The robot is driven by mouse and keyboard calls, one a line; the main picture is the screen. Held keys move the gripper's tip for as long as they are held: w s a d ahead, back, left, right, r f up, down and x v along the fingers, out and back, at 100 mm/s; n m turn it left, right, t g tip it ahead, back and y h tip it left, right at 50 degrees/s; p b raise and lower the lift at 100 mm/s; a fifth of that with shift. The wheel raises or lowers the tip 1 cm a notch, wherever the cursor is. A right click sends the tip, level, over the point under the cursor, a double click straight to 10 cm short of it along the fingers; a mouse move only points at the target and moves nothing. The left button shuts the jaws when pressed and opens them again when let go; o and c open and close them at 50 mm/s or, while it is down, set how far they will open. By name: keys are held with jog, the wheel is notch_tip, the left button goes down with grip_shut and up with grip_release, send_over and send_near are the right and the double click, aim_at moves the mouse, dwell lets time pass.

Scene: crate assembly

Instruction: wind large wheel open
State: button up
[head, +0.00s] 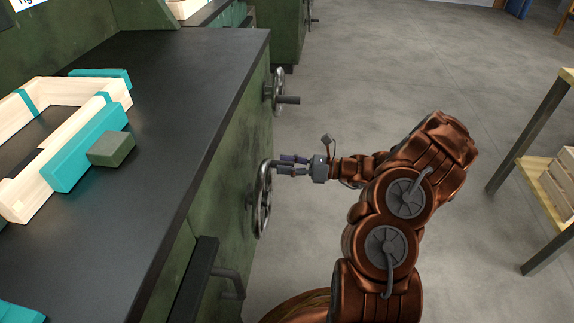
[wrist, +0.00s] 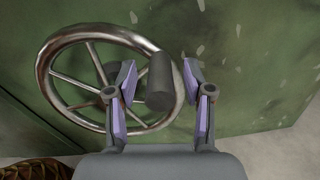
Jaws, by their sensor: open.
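The large wheel (head: 263,200) is a metal handwheel on the green side of the workbench, and in the wrist view (wrist: 52,58) its spoked rim fills the left half. Its dark cylindrical handle (wrist: 160,82) sticks out from the right part of the rim. My gripper (head: 279,165) is at the wheel's upper right edge in the head view. In the wrist view my gripper (wrist: 160,82) is open, with one purple-padded finger on each side of the handle. A narrow gap shows between each finger and the handle. Whether the handle reaches fully between the pads is hard to tell.
A second handwheel (head: 277,90) with a handle is farther along the bench side. A black bar handle (head: 200,275) sticks out nearer. The dark benchtop (head: 185,75) holds a wood and teal crate frame (head: 45,165). A shelf (head: 535,120) stands at right, with open floor between.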

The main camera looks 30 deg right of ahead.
grip_shut()
jog(key=shift+a+r, duration=0.1)
dwell(0.6)
